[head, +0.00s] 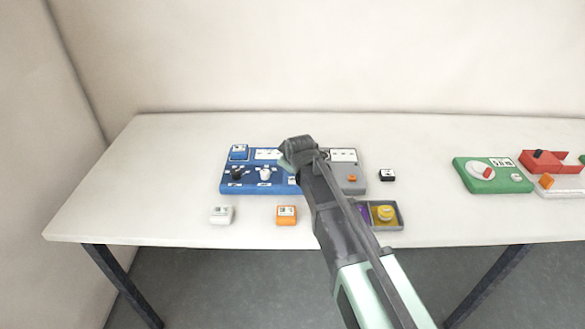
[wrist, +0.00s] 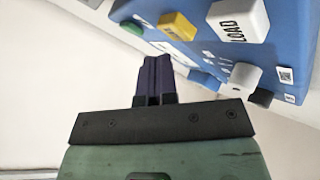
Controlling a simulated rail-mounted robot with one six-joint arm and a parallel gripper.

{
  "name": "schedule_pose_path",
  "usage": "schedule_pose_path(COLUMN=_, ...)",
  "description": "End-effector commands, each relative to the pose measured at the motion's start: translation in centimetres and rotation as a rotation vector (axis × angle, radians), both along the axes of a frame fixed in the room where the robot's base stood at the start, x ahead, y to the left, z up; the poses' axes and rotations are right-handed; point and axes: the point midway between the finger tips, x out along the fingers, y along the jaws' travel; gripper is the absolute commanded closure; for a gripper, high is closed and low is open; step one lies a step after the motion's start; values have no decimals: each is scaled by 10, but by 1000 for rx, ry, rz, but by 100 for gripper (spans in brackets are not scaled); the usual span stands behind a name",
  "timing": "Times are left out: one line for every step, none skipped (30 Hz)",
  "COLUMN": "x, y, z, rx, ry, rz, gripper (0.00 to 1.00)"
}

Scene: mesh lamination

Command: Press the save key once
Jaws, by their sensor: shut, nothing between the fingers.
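A blue panel (head: 246,187) lies on the table, partly hidden behind my arm. The wrist view shows part of it (wrist: 290,45) with a white key marked LOAD (wrist: 238,20), a yellow key (wrist: 177,26) and a green key (wrist: 132,28). I cannot read a save label on any key. My gripper (wrist: 154,60) is shut and empty, its dark fingers together. In the wrist view it appears beside the panel's keys; I see no contact. In the head view its fingertips are hidden by my arm.
A white block (head: 221,215) and an orange block (head: 286,215) lie in front of the panel. A black block (head: 387,175) lies right of the grey section (head: 350,187). A tray with a yellow piece (head: 385,213) is nearby. A green device (head: 492,180) stands farther right.

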Motion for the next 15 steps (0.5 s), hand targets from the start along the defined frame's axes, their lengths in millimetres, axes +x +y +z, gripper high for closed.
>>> schedule_pose_path(x=0, y=0, z=-1, rx=0, ry=0, rz=0, gripper=100)
schedule_pose_path(x=0, y=0, z=-2, rx=0, ry=0, rz=0, gripper=100)
schedule_pose_path(x=0, y=0, z=-4, rx=0, ry=0, rz=0, gripper=100)
schedule_pose_path(x=0, y=0, z=-6, rx=0, ry=0, rz=0, gripper=100)
schedule_pose_path(x=0, y=0, z=-7, rx=0, ry=0, rz=0, gripper=100)
schedule_pose_path(x=0, y=0, z=-9, rx=0, ry=0, rz=0, gripper=100)
schedule_pose_path(x=0, y=0, z=-9, rx=0, ry=0, rz=0, gripper=100)
schedule_pose_path(x=0, y=0, z=-10, rx=0, ry=0, rz=0, gripper=100)
schedule_pose_path(x=0, y=0, z=-9, rx=0, ry=0, rz=0, gripper=100)
schedule_pose_path(x=0, y=0, z=-9, rx=0, ry=0, rz=0, gripper=100)
schedule_pose_path(x=0, y=0, z=-9, rx=0, ry=0, rz=0, gripper=100)
schedule_pose_path(x=0, y=0, z=-8, rx=0, ry=0, rz=0, gripper=100)
schedule_pose_path(x=0, y=0, z=-8, rx=0, ry=0, rz=0, gripper=100)
schedule_pose_path(x=0, y=0, z=-8, rx=0, ry=0, rz=0, gripper=100)
schedule_pose_path(x=0, y=0, z=-8, rx=0, ry=0, rz=0, gripper=100)
